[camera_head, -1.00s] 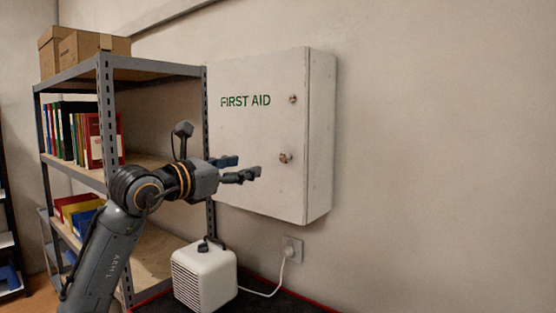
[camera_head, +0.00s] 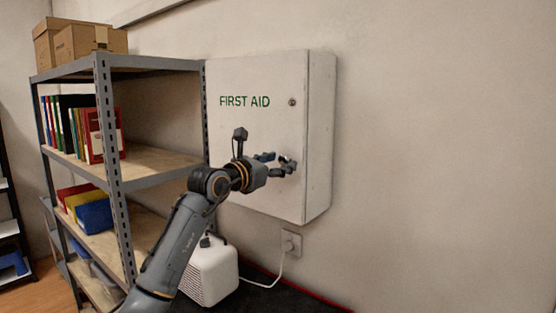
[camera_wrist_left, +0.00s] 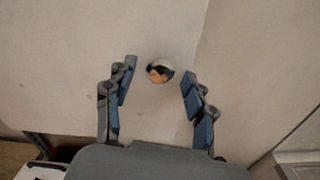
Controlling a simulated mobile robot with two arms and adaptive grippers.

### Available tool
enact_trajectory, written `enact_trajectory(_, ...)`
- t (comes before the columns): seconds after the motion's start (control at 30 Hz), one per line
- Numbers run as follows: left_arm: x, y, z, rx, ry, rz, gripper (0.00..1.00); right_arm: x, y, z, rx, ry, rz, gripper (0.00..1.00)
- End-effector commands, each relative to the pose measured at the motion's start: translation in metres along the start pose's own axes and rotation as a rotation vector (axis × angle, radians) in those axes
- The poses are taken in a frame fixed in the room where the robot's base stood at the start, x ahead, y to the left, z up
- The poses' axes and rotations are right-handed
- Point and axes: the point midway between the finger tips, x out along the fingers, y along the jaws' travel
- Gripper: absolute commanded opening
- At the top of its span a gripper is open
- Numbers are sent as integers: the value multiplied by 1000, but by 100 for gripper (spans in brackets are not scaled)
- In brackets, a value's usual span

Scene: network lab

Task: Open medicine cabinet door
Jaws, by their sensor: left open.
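The white medicine cabinet (camera_head: 245,75), marked FIRST AID, hangs on the wall and its door is closed. A small round metal knob (camera_head: 291,165) is on the right side of the door, partly hidden by my fingers. In the left wrist view the shiny knob (camera_wrist_left: 159,70) lies between the fingertips, a little beyond them. My left gripper (camera_head: 279,163) is open, with its fingers to either side of the knob; I cannot tell whether they touch it. It also shows in the left wrist view (camera_wrist_left: 158,82). My right gripper is not in view.
A small lock (camera_head: 292,102) is higher on the door. A metal shelf (camera_head: 150,66) with boxes and binders stands at the left. A white appliance (camera_head: 212,272) stands below the cabinet, its cord running to a wall socket (camera_head: 291,243). The wall at the right is bare.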

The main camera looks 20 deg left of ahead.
Motion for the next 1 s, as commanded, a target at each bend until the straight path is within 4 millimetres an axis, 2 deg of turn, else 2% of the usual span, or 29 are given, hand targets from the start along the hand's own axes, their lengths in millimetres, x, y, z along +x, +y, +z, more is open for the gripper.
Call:
enact_trajectory(0.17,0,0,0,0,0,0,54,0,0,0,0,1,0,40)
enact_trajectory(0.43,0,0,0,0,0,0,1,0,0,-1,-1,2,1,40)
enact_trajectory(0.77,-4,1,-1,1,-2,-8,0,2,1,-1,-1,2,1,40)
enact_trajectory(1.0,-30,7,-5,2,-18,-79,0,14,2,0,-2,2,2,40)
